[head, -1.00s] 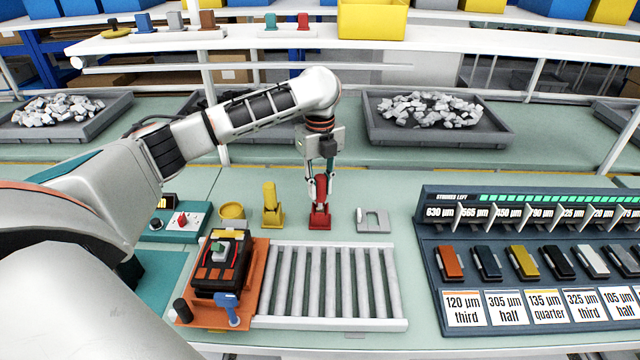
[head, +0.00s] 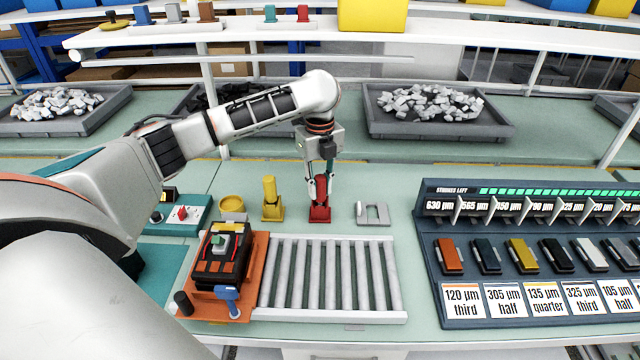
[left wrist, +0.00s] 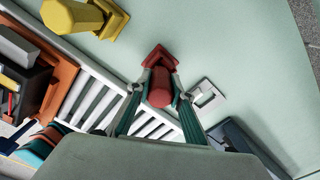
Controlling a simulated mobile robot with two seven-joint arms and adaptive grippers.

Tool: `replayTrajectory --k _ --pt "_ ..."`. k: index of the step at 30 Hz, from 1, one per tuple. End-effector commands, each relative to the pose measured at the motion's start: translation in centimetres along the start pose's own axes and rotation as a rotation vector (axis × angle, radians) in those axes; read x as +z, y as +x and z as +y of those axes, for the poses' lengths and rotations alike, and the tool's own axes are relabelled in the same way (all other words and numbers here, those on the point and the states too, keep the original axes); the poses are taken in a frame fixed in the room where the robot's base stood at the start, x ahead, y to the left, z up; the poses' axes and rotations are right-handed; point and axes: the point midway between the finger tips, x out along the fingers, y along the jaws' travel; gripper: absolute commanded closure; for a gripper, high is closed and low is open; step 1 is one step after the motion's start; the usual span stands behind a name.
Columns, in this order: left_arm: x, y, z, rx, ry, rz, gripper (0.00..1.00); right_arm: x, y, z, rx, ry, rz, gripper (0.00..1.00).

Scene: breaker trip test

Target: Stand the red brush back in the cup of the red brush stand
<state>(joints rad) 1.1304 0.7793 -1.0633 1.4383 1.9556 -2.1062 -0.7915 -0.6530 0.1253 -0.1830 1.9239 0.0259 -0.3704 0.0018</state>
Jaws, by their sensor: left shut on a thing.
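The red brush (head: 320,188) is upright between the fingers of my left gripper (head: 319,182), which is shut on it. The brush is right over the red brush stand (head: 320,214), its lower end at the cup. The fingers hide part of the joint, so I cannot tell how deep the brush sits. In the left wrist view the red brush (left wrist: 161,90) is between the two fingertips (left wrist: 161,84), with the red stand (left wrist: 157,55) just beyond it. My right gripper is in neither view.
A yellow brush in its stand (head: 271,205) is close on the left, with a yellow round pot (head: 232,204) beyond. A grey slotted plate (head: 373,214) lies to the right. A roller conveyor (head: 330,280) and an orange tray (head: 250,285) with a breaker are in front.

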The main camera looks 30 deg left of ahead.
Motion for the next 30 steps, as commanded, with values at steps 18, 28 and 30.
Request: replayTrajectory --k 18,28,30 --pt "0.0 0.3 0.0 -0.001 -0.001 0.000 0.59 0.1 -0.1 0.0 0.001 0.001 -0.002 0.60" --pt "0.1 -4.4 -0.1 -0.004 0.000 -0.003 0.59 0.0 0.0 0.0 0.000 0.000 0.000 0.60" --pt "0.1 -5.9 -0.1 -0.004 -0.001 -0.002 0.59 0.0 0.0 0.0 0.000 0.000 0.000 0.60"
